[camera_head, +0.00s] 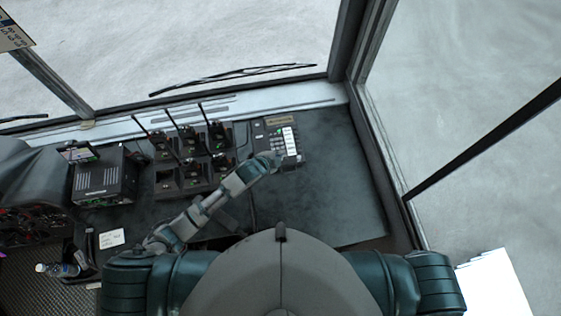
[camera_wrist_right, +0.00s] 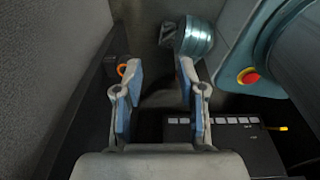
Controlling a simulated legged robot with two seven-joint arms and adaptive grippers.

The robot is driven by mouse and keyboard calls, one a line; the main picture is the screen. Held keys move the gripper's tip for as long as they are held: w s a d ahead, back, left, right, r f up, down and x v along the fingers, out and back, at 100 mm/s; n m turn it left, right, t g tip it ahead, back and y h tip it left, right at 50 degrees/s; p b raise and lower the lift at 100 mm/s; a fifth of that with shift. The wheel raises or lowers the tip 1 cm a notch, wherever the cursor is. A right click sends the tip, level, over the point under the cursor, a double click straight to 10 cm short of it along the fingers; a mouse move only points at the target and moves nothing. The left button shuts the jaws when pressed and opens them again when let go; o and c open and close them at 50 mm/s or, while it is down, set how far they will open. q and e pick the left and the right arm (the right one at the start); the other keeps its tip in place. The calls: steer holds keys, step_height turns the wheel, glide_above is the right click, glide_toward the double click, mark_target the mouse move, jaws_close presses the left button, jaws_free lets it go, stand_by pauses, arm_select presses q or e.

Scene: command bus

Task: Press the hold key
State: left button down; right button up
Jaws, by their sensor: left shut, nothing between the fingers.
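A dark desk phone (camera_head: 268,136) with a light strip of keys lies on the dashboard, right of the radio chargers in the head view. The hold key is too small to tell apart from the other keys. My left gripper (camera_head: 279,160) is shut and empty, over the lower part of the phone. It covers some of the keypad, and I cannot tell whether it touches a key. My right gripper (camera_wrist_right: 160,82) is open and empty in the right wrist view. It is not seen in the head view.
Several handheld radios stand in chargers (camera_head: 180,180) left of the phone, antennas up. A black radio box (camera_head: 105,178) sits further left. A water bottle (camera_head: 58,269) lies at lower left. The dashboard (camera_head: 335,190) right of the phone is clear, up to the window frame.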

arm_select(q)
steer(key=f+b, duration=0.1)
steer(key=f, duration=0.1)
steer(key=f+b, duration=0.1)
steer(key=f, duration=0.1)
steer(key=shift+w+f+b, duration=0.1)
steer(key=shift+w+b, duration=0.2)
steer(key=shift+w, duration=0.05)
steer(key=shift+d+f, duration=0.1)
steer(key=shift+f, duration=0.05)
arm_select(e)
steer(key=f, duration=0.1)
steer(key=s+f, duration=0.1)
steer(key=f, duration=0.2)
steer(key=shift+s+a, duration=0.2)
steer(key=shift+a, duration=0.05)
steer(key=shift+w+d, duration=0.15)
arm_select(q)
steer(key=shift+f, duration=0.65)
stand_by(0.6)
steer(key=shift+r, duration=0.15)
arm_select(e)
steer(key=shift+r, duration=0.15)
arm_select(q)
steer(key=shift+r+p, duration=0.65)
steer(key=shift+p, duration=0.2)
arm_select(e)
steer(key=shift+r, duration=0.85)
